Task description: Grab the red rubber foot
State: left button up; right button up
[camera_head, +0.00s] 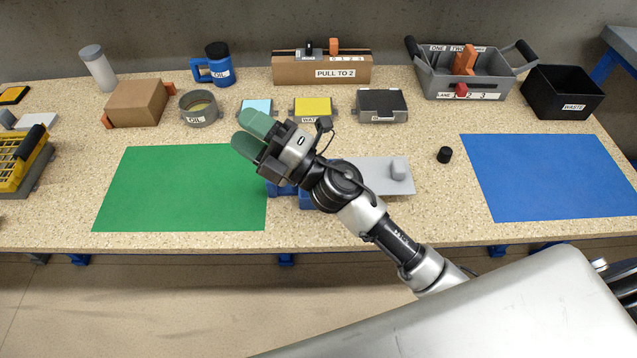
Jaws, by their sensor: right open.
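A small red piece (461,90) sits at the front of the grey handled tray (435,82) at the back right, by its lane label. It is the only clearly red thing in view; I cannot tell for certain that it is the rubber foot. My right gripper (251,134) is open, with green fingertips, above the table near the upper right corner of the green mat. It is well to the left of the red piece and nothing shows between its fingers. My left gripper is not in view.
A black cylinder (444,154) stands right of a grey plate (376,172), partly hidden by my arm. A green mat (180,190) lies left, a blue mat (550,175) right. A black waste bin (562,101) and several boxes line the back. Table around the black cylinder is clear.

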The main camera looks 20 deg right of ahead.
jog(key=s+a+f+n+g+h, duration=0.1)
jog(key=a+f+n+g+h, duration=0.15)
jog(key=f+n+g, duration=0.45)
jog(key=a+f+n+g+h, duration=0.2)
jog(key=n+g+h, duration=0.1)
jog(key=n+g, duration=0.65)
jog(key=w+d+f+h, duration=0.1)
jog(key=d+f+h, duration=0.1)
jog(key=d+h, duration=0.2)
jog(key=w+d+f+h, duration=0.2)
jog(key=d+h, duration=0.2)
jog(key=d, duration=0.3)
jog(key=w+d+f+h+b, duration=0.1)
jog(key=w+d+f+h, duration=0.1)
jog(key=d+h, duration=0.2)
jog(key=shift+d+f+n+t+h, duration=0.15)
jog(key=shift+d+n, duration=0.05)
jog(key=shift+d, duration=0.25)
jog(key=shift+d+f+n+t+h, duration=0.1)
jog(key=shift+d+f+n, duration=0.05)
jog(key=shift+d, duration=0.25)
jog(key=shift+s+d+f, duration=0.1)
jog(key=shift+s+f, duration=0.15)
jog(key=shift+f, duration=1.3)
jog(key=shift+s+d+f, duration=0.1)
jog(key=shift+s+f, duration=0.1)
jog(key=shift+f, duration=1.3)
jog(key=shift+c, duration=0.2)
